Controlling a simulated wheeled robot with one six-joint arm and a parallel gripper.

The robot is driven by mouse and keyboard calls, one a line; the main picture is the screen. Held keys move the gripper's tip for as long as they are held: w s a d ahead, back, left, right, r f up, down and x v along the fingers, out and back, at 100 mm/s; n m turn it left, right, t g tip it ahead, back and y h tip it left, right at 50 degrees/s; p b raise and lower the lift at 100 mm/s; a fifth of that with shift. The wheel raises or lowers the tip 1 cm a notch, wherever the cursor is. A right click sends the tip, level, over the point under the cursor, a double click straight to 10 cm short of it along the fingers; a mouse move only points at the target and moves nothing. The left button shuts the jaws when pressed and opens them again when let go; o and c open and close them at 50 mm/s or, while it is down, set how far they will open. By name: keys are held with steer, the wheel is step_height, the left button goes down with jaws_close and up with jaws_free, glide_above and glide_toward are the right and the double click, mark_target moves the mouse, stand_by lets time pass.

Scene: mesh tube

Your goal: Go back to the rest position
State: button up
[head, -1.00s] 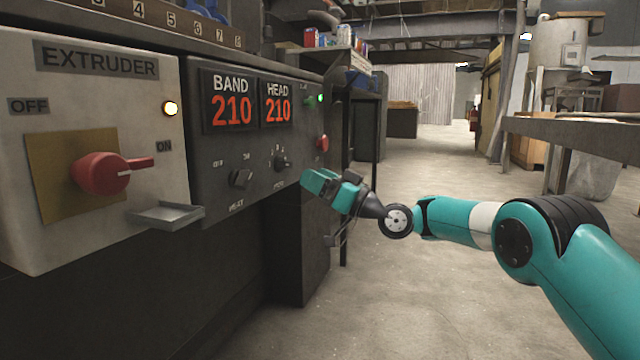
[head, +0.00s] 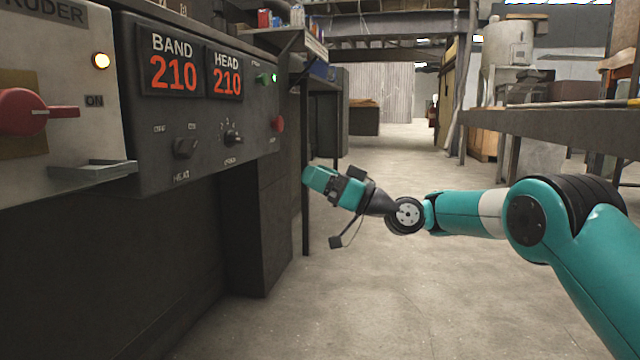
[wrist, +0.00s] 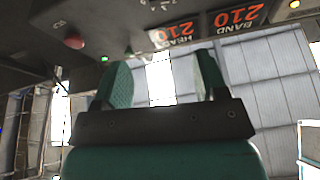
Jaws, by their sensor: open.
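My gripper (head: 312,178) is at the end of my teal arm, in the middle of the head view. It is in front of the extruder control panel (head: 207,140), to the right of its knobs and apart from it. In the wrist view my gripper (wrist: 158,75) shows two teal fingers spread apart with nothing between them. The panel displays (head: 174,76) read BAND 210 and HEAD 210. They also show upside down at the top of the wrist view (wrist: 236,18).
A red switch handle (head: 25,112) and a small metal tray (head: 92,171) are at the left. A shelf (head: 290,45) stands behind the panel. A long bench (head: 560,122) runs along the right. The concrete floor (head: 390,290) between is clear.

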steer(key=s+d+r+m+g+h+p, duration=0.2)
steer(key=s+r+h+p, duration=0.6)
steer(key=s+r+p, duration=0.55)
steer(key=s+d+r+m+g+h+p, duration=0.1)
steer(key=s+d+h+p, duration=0.2)
steer(key=s+d+p, duration=0.45)
steer(key=s+d+r+m+g+h+p, duration=0.2)
steer(key=s+d+h+p, duration=0.15)
steer(key=s, duration=0.75)
steer(key=s+d+r+m+g+h+p, duration=0.1)
steer(key=s+d+h+p, duration=0.2)
steer(key=s+d+p, duration=0.45)
step_height(320, 180, up, 37)
steer(key=a+p, duration=0.2)
steer(key=p, duration=3.2)
steer(key=shift+s+f+p, duration=0.2)
steer(key=shift+p, duration=0.2)
